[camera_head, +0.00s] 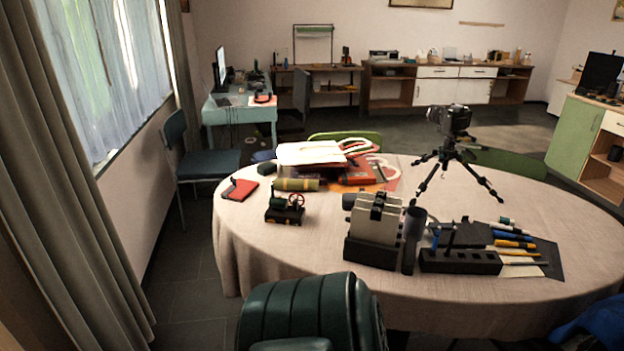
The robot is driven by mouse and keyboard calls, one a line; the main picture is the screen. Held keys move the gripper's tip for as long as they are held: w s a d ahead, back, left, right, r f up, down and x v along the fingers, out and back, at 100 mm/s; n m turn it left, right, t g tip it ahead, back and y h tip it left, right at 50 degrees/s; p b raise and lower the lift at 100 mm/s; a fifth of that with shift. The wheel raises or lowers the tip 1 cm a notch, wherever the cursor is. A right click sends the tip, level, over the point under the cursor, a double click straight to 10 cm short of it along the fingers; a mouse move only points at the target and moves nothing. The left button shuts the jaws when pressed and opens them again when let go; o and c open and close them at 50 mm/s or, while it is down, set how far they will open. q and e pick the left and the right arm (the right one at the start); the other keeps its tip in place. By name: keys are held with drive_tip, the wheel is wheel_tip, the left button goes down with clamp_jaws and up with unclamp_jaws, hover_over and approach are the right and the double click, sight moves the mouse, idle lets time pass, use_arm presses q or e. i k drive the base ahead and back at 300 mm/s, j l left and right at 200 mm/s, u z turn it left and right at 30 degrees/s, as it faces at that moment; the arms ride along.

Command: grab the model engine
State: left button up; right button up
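The model engine (285,210) stands upright on the round table, left of the middle. It has a dark base, a green cylinder and a red spoked wheel on its right side. A green and yellow cylinder (297,184) lies just behind it. Neither of my grippers is in the head view, so where they are relative to the engine cannot be seen.
The table (245,240) has a pale cloth. Right of the engine stand a file holder (372,233), a dark upright cylinder (412,238) and a pen stand (460,261). A tripod with camera (452,150) stands behind. A green chair (305,312) stands in front.

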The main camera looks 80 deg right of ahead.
sight(279, 209)
drive_tip(key=z, duration=0.5)
drive_tip(key=l+z, duration=0.15)
drive_tip(key=z, duration=0.85)
drive_tip(key=l+z, duration=0.1)
drive_tip(key=z, duration=0.9)
drive_tip(key=i+j+z, duration=0.5)
drive_tip(key=l, duration=0.1)
